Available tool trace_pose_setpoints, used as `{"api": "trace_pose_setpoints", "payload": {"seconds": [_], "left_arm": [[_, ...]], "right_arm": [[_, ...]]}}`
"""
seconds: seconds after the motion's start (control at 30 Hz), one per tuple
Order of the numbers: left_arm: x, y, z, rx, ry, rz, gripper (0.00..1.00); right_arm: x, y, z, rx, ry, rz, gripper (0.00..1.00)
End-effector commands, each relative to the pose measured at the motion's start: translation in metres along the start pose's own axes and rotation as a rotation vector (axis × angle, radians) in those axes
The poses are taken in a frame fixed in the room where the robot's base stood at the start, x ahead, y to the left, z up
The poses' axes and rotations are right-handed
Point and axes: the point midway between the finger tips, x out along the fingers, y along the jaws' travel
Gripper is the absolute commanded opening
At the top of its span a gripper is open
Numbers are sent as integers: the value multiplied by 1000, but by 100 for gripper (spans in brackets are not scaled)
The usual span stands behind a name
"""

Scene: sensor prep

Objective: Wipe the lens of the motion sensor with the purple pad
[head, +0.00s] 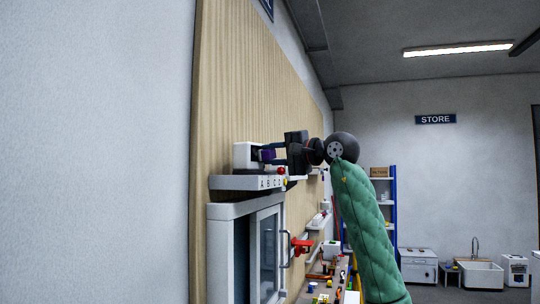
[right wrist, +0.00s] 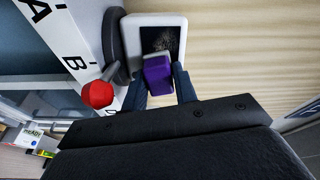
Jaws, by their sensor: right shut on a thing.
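The motion sensor is a white box (head: 242,152) on the lettered shelf at the wall panel in the head view. In the right wrist view its white frame (right wrist: 134,22) surrounds a dark square lens (right wrist: 160,37) with a pale speckled smudge on it. My right gripper (head: 272,154) is shut on the purple pad (right wrist: 157,75); its two fingers (right wrist: 161,86) hold the pad's sides. The pad is in front of the sensor and covers the lower part of the lens in the wrist view. I cannot tell whether it touches the lens. My left gripper is out of view.
The shelf (head: 228,183) bears letters along its front edge. A red knob (right wrist: 97,94) sits close beside the gripper. Below is a cabinet with a glass door (head: 267,255) and a red-handled thing (head: 301,245). Free room lies to the right of my arm.

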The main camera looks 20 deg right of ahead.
Motion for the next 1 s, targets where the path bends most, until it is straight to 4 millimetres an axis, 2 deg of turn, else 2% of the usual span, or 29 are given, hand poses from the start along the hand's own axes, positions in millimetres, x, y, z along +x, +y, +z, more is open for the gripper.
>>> {"api": "trace_pose_setpoints", "payload": {"seconds": [0.5, 1.0], "left_arm": [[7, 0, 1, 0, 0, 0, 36], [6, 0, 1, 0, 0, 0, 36]], "right_arm": [[1, -5, 24, -1, 0, 0, 10], [1, 0, 0, 0, 0, 1, 10]]}}
